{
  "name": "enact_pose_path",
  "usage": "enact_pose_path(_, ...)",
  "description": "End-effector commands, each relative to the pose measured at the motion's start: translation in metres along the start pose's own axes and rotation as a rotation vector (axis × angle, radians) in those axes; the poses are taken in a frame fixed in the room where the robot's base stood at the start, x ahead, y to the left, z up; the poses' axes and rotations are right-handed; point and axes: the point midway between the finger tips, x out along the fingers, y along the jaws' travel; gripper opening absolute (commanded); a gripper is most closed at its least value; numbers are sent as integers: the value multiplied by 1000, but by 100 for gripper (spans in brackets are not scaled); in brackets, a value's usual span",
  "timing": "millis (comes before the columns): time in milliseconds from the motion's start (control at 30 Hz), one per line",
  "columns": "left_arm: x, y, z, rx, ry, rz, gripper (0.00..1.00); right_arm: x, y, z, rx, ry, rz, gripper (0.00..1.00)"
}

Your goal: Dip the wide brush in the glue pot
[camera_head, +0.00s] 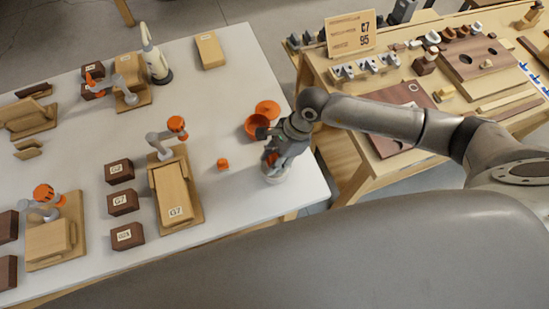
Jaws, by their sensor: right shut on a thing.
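My right gripper (272,158) reaches in from the right and points down at the right front of the white table. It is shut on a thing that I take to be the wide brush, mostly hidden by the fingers. A white round pot (274,176), which looks like the glue pot, stands directly under the gripper. An orange patch shows between the fingers and the pot's rim; I cannot tell what it belongs to. Whether the bristles are inside the pot is hidden. My left gripper is not in view.
An orange bowl (256,126) and an orange disc (267,108) lie just behind the gripper. A small orange piece (223,165) is to its left. Wooden stations with clamps, such as the G7 block (173,193), fill the left. A wooden bench (350,165) stands right.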

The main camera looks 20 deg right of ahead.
Motion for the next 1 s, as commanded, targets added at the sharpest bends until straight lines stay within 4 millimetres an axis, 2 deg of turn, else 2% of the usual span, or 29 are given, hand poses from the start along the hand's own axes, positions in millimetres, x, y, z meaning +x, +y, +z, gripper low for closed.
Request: enact_pose_path(1000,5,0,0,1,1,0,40,2,1,-1,0,1,1,12)
